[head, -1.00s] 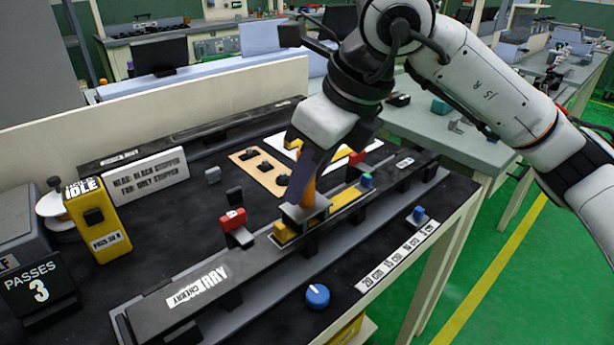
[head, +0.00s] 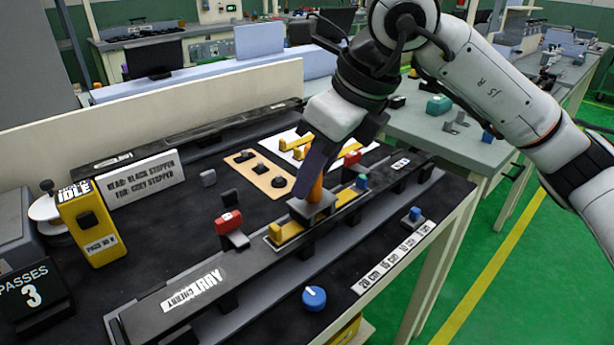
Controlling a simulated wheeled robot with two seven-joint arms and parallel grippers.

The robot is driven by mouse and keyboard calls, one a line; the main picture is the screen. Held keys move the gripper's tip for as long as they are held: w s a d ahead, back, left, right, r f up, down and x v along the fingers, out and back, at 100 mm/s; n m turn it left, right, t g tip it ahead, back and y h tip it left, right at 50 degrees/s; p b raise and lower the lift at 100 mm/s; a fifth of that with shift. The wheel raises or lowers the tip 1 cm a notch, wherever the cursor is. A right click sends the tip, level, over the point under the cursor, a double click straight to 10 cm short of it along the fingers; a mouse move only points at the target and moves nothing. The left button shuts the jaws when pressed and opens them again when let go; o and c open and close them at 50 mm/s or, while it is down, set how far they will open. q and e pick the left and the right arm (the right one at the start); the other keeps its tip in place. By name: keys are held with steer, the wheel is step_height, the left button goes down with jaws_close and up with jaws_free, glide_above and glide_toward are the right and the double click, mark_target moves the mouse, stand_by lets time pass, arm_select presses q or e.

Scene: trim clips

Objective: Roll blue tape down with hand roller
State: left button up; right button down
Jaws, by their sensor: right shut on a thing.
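My right gripper (head: 318,168) points down over the long grey rail and is shut on the orange handle (head: 316,190) of the hand roller. The roller's grey head (head: 311,208) sits low at the yellow strip on the rail; whether it touches is hard to tell. I cannot make out the blue tape itself. A display (head: 34,297) reads "PASSES 3". My left gripper is not in view.
A red clamp (head: 229,222) stands behind the rail, and another red one (head: 352,158) farther right. A blue knob (head: 314,298) and a length scale (head: 394,257) lie in front. A yellow "IDLE" box (head: 93,226) stands left. The dark mat behind the rail has free room.

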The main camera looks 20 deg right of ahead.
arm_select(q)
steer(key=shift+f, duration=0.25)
arm_select(e)
steer(key=shift+w+d+f, duration=0.1)
steer(key=shift+w+d, duration=0.25)
steer(key=shift+d, duration=0.7)
steer(key=shift+w+d+f, duration=0.1)
steer(key=shift+w+d, duration=0.2)
steer(key=shift+d, duration=0.8)
steer(key=shift+w+d+f, duration=0.1)
steer(key=shift+w+d, duration=0.25)
steer(key=shift+d, duration=0.7)
